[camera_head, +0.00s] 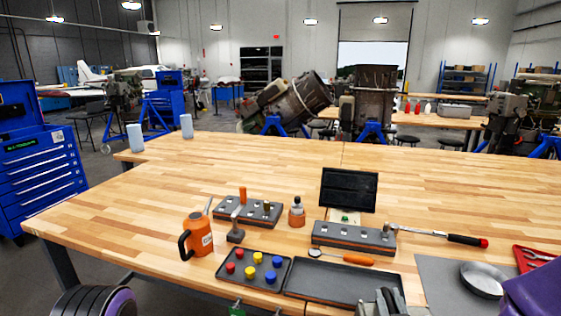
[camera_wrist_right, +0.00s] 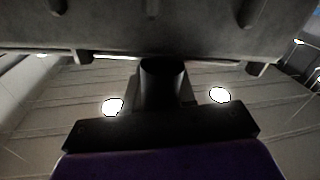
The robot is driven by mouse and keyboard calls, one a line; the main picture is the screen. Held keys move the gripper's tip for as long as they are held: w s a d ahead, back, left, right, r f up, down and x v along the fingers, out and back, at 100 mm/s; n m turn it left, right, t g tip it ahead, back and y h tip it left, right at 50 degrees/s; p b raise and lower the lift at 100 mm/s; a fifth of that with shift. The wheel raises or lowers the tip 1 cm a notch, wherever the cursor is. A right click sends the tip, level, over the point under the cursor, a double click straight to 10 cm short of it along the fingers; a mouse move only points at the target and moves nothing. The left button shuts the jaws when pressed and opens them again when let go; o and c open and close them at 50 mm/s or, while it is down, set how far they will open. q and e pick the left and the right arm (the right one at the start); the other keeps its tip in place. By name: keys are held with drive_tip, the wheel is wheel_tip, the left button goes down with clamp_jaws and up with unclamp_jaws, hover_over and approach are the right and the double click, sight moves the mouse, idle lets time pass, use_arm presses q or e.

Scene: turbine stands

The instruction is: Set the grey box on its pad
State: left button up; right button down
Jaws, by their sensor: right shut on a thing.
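My right gripper (camera_head: 384,302) shows only in part at the bottom edge of the head view, in front of the long dark tray, and is shut. In the right wrist view, a broad grey body (camera_wrist_right: 200,30) fills the top, against the black gripper parts (camera_wrist_right: 160,95); it looks like the grey box, seen too close to make out its whole shape. No other grey box stands out on the table. A flat grey mat (camera_head: 432,272), which may be the pad, lies at the table's front right. My left gripper is not in view.
A round metal dish (camera_head: 482,281) sits on the mat.

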wheel_tip(320, 180, down, 17)
drive_tip(key=s+a+n+y+b, duration=0.1)
drive_tip(key=a+y+b, duration=0.1)
drive_tip(key=b, duration=0.7)
drive_tip(key=shift+s+a, duration=0.3)
drive_tip(key=shift+a, duration=0.1)
drive_tip(key=shift+f, duration=0.1)
